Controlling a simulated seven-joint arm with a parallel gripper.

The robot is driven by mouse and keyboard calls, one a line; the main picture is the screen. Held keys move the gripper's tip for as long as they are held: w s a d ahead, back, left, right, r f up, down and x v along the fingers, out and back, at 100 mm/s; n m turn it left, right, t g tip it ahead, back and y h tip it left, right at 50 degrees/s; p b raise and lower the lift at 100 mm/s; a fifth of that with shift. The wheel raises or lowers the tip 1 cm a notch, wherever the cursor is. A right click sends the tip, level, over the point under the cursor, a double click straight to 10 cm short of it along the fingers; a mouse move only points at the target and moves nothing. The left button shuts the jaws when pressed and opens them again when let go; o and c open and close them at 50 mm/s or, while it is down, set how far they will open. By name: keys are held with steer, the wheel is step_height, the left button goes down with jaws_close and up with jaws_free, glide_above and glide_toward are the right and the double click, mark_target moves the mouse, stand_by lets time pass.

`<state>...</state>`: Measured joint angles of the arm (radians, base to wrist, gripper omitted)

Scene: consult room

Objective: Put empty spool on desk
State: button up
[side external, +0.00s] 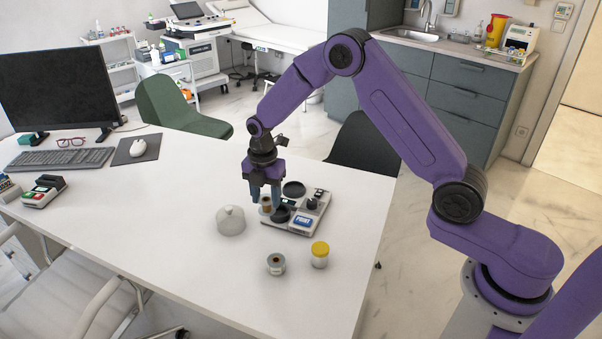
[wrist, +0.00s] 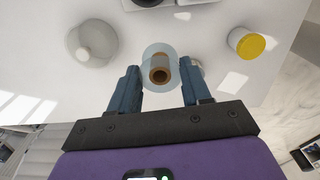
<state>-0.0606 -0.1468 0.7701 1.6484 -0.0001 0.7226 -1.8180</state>
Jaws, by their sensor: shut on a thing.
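My gripper (side external: 264,198) is shut on a spool (side external: 266,203) with a brown core, holding it next to the label printer. The wrist view shows this spool (wrist: 160,70) between the two blue fingertips (wrist: 157,80), with a pale, clear-looking flange around its brown core. A second spool (side external: 276,263), pale with a dark centre, stands on the white desk (side external: 150,215) in front of the printer. Whether the held spool is clear of the printer I cannot tell.
The label printer (side external: 306,222) has a round black holder and a blue screen. A white domed object (side external: 231,221) is left of it; a yellow-lidded jar (side external: 320,256) stands in front. Monitor, keyboard and mouse (side external: 138,148) are far left.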

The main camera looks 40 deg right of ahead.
steer(key=a+f+n, duration=0.2)
steer(key=a+f, duration=0.1)
steer(key=a, duration=0.6)
steer(key=shift+w+a+f, duration=0.1)
steer(key=shift+w+f, duration=0.05)
steer(key=shift+f, duration=3.4)
steer(key=shift+f, duration=0.6)
steer(key=o, duration=1.1)
